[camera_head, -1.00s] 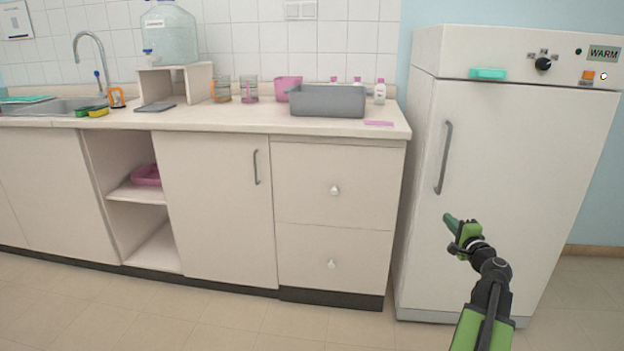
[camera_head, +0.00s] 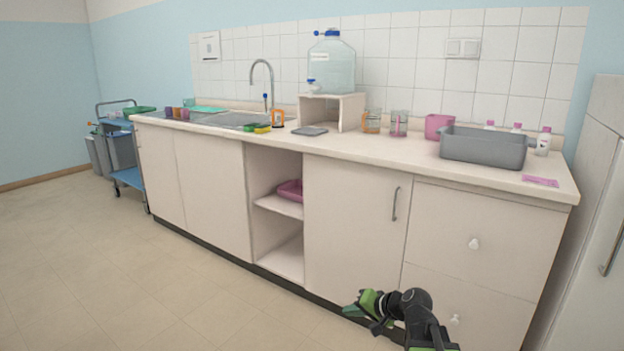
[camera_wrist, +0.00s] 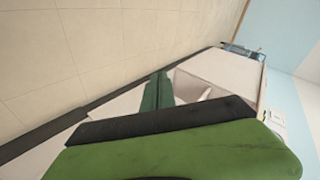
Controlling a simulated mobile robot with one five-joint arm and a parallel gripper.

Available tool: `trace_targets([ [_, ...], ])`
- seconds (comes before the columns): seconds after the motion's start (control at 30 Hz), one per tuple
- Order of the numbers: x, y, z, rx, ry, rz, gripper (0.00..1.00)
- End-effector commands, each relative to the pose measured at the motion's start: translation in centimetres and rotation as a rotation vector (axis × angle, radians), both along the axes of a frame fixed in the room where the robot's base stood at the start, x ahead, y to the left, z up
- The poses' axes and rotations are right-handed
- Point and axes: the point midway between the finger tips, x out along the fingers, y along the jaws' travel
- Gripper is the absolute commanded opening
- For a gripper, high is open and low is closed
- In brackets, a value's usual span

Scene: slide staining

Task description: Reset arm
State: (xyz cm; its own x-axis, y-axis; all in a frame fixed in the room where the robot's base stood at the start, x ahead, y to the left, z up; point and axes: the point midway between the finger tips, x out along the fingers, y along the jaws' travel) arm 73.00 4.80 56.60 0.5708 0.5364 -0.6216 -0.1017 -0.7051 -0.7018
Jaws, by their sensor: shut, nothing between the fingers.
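My gripper (camera_head: 350,308) shows at the bottom of the head view, right of the middle, in front of the lower counter cabinets. Its green fingers are shut with nothing between them. In the wrist view, the green finger ends (camera_wrist: 157,92) point toward the floor and the cabinet fronts, with no object at them. My dark wrist and arm run down to the lower right of the head view.
A long counter (camera_head: 460,169) holds a grey tub (camera_head: 484,147), a water jug (camera_head: 332,66) and several cups and bottles. A white cabinet (camera_head: 600,200) stands at the right. A blue trolley (camera_head: 130,178) stands far left. The floor (camera_head: 130,270) on the left is clear.

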Motion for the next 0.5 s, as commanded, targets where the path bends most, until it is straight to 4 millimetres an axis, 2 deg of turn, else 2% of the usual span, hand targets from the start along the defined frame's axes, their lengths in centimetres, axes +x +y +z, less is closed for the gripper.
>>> trace_targets([
  [0.03,-1.8,2.3,-1.2,-0.076,0.042,0.074,0.00],
  [0.07,-3.0,3.1,-2.1,-0.130,0.073,0.117,0.00],
  [0.1,-4.7,3.9,-3.3,-0.209,0.116,0.173,0.00],
  [0.17,-7.0,4.0,-5.0,-0.324,0.183,0.239,0.00],
  [0.23,-9.3,2.4,-6.6,-0.449,0.264,0.283,0.00],
  [0.3,-11.4,-0.2,-7.6,-0.556,0.347,0.301,0.00],
  [0.43,-15.2,-4.8,-8.4,-0.728,0.515,0.322,0.00],
  [0.47,-16.1,-5.0,-8.0,-0.735,0.558,0.336,0.00],
  [0.5,-15.8,-4.9,-5.6,-0.731,0.547,0.333,0.00],
])
